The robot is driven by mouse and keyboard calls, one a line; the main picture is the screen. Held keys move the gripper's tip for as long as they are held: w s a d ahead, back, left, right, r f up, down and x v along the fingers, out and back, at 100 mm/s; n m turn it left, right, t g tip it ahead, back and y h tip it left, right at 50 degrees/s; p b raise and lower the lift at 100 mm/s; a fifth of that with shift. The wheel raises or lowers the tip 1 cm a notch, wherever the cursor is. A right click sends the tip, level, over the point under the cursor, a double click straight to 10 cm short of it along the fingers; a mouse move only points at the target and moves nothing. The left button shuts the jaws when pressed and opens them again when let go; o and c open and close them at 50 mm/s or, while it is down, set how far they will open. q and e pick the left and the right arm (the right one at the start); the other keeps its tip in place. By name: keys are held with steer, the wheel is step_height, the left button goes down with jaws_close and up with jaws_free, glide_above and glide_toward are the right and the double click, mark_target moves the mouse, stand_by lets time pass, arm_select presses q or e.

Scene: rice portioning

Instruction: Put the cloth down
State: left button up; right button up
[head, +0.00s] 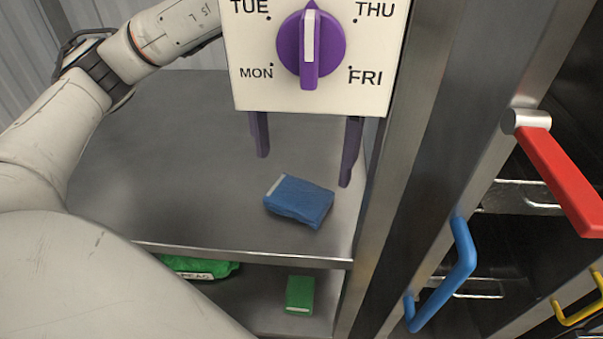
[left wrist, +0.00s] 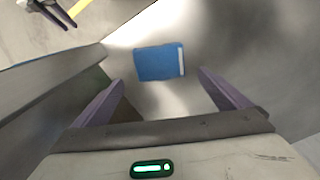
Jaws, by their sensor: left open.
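The folded blue cloth (head: 299,202) lies on the metal shelf (head: 170,160), near its front right part. It has a pale strip along one edge. In the left wrist view the cloth (left wrist: 158,63) lies beyond and between the spread fingertips, apart from both. My left gripper (head: 304,170) is open and empty, its two purple fingers pointing down above the cloth. A panel hides its body in the head view. The left wrist view shows its fingers (left wrist: 165,88) wide apart. Part of my right gripper (left wrist: 62,12) shows at the top left of that view.
A white day panel (head: 270,80) with a purple knob (head: 311,45) fills the top centre. A steel post (head: 405,150) stands right of the shelf. Beyond it are red (head: 560,170) and blue (head: 445,275) handles. Green packs (head: 300,294) sit on the lower shelf.

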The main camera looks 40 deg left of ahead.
mark_target(302, 190)
arm_select(q)
step_height(302, 190, up, 6)
steer(key=p, duration=0.1)
